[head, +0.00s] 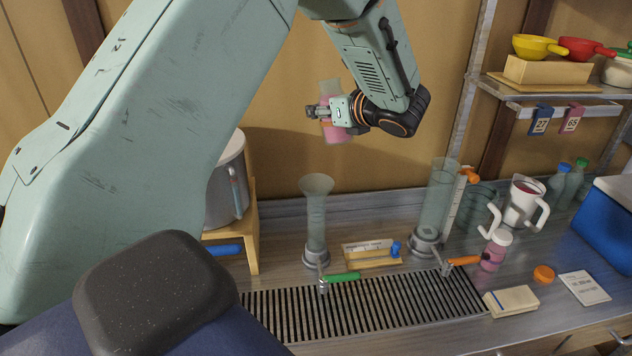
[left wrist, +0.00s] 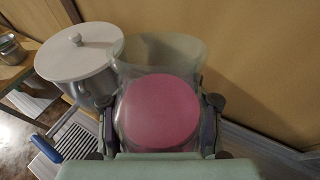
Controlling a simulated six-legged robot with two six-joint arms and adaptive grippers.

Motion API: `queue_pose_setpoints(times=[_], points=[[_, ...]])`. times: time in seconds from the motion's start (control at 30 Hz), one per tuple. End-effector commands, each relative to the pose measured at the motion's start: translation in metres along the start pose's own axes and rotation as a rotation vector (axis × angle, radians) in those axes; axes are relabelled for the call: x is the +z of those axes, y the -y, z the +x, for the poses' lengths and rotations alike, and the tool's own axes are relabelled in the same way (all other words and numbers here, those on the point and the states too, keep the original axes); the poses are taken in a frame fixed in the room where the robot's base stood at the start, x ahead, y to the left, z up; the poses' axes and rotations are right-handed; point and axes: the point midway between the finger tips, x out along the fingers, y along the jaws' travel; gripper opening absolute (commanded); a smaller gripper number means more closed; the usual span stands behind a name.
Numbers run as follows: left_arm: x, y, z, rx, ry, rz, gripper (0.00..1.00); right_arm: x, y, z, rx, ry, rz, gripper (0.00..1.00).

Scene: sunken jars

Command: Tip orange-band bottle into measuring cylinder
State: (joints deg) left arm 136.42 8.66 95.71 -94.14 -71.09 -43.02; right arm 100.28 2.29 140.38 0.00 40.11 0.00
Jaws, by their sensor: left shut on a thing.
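My left gripper (head: 318,111) is shut around a clear vessel (head: 331,90) with pink contents, held high in front of the back wall and nearly upright. In the left wrist view this vessel (left wrist: 160,52) stands between the fingers, with a round pink surface inside. No orange band shows on it. Below it on the counter stands a clear cylinder (head: 316,222) with a flared top and a green-handled tap. A taller, straight clear cylinder (head: 436,205) stands to the right, by a white strip and an orange-handled tap. Which one is the measuring cylinder is unclear. My right gripper is out of view.
A slatted drain grate (head: 365,308) lies in front of the cylinders. A pink bottle with a white lid (head: 495,251), an orange cap (head: 543,273) and a white jug (head: 522,202) stand at right. A lidded pot (head: 228,190) stands at left. A blue box (head: 610,225) is far right.

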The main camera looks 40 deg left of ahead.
Motion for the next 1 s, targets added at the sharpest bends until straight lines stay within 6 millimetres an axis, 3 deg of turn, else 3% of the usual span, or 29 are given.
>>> queue_pose_setpoints(times=[0.27, 1.0], points=[[-0.031, 0.000, 0.010, 0.002, -0.005, -0.001, 0.00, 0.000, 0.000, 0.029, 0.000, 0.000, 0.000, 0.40], [-0.128, -0.001, 0.018, 0.003, -0.392, -0.002, 0.00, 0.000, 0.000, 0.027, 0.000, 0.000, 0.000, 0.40]])
